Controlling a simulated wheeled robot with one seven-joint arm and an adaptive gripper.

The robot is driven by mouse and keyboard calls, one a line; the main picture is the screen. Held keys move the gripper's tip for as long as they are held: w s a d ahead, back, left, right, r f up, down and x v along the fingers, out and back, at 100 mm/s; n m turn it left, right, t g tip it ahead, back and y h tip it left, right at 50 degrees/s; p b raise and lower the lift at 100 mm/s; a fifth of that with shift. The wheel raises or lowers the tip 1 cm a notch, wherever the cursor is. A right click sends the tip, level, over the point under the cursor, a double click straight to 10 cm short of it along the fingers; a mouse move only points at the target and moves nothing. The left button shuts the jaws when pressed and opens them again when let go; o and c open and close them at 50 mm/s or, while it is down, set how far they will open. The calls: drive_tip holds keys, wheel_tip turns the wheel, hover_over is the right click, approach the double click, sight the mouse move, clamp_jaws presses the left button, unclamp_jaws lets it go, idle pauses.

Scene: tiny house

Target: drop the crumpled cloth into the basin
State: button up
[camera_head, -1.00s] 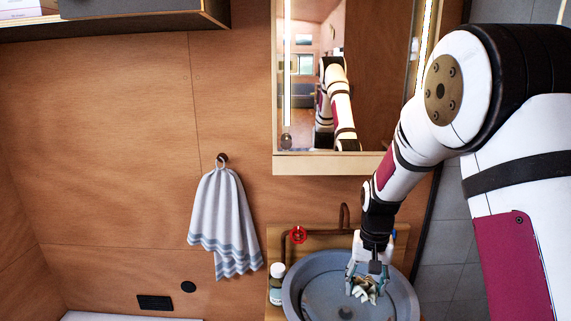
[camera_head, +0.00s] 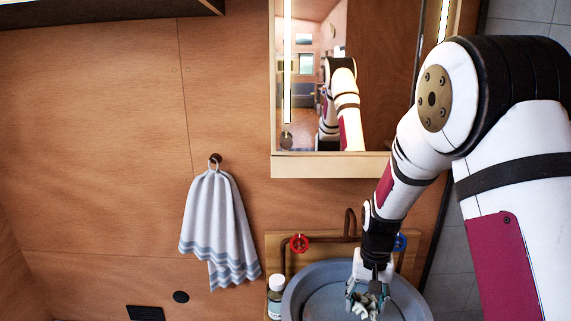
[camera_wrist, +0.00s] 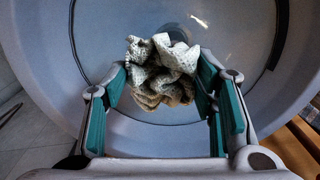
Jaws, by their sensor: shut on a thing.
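The crumpled cloth (camera_wrist: 158,72), pale and speckled with brownish folds, is held between the two teal-padded fingers of my gripper (camera_wrist: 163,96). In the head view my gripper (camera_head: 368,292) points down over the grey round basin (camera_head: 310,292), with the cloth (camera_head: 369,303) showing small at its fingertips. The basin also fills most of the wrist view (camera_wrist: 50,60), lying behind the cloth. How far the cloth is above the basin floor is hard to tell. The basin's near side is cut off by the head view's lower edge.
A red tap knob (camera_head: 299,243), a blue knob (camera_head: 400,243) and a dark spout (camera_head: 350,222) stand behind the basin. A small bottle (camera_head: 276,296) stands at its left. A striped towel (camera_head: 218,225) hangs on the wall. A mirror cabinet (camera_head: 330,168) is above.

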sight(367, 301)
drive_tip(key=shift+f, duration=0.1)
drive_tip(key=o, duration=1.1)
wheel_tip(367, 301, up, 12)
